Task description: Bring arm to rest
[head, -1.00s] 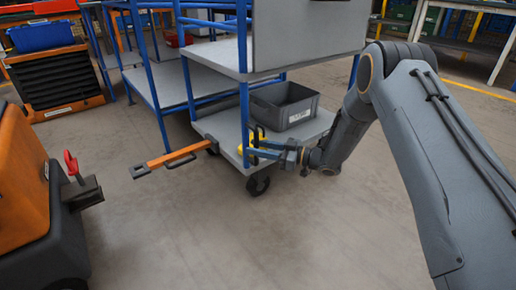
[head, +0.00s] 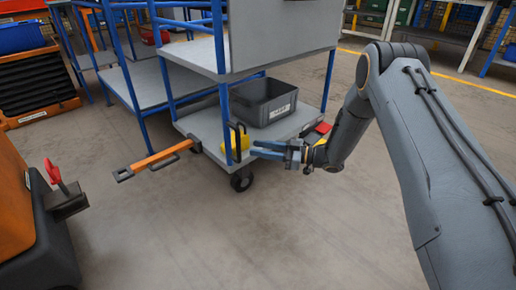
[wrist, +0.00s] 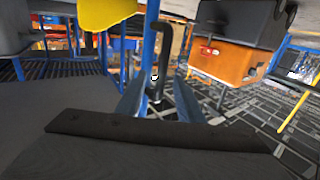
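My arm reaches in from the right of the head view and points left toward the blue-framed cart (head: 195,125). My gripper (head: 254,149) is at the cart's near edge, its two blue fingers apart and nothing seen between their tips. Exact depth between handle and fingertips is hard to tell.
An orange tow bar (head: 157,160) sticks out left from the cart. An orange vehicle (head: 20,205) with a red lever (head: 55,175) stands at left. A grey bin (head: 264,102) sits on the lower deck. The floor in front is clear.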

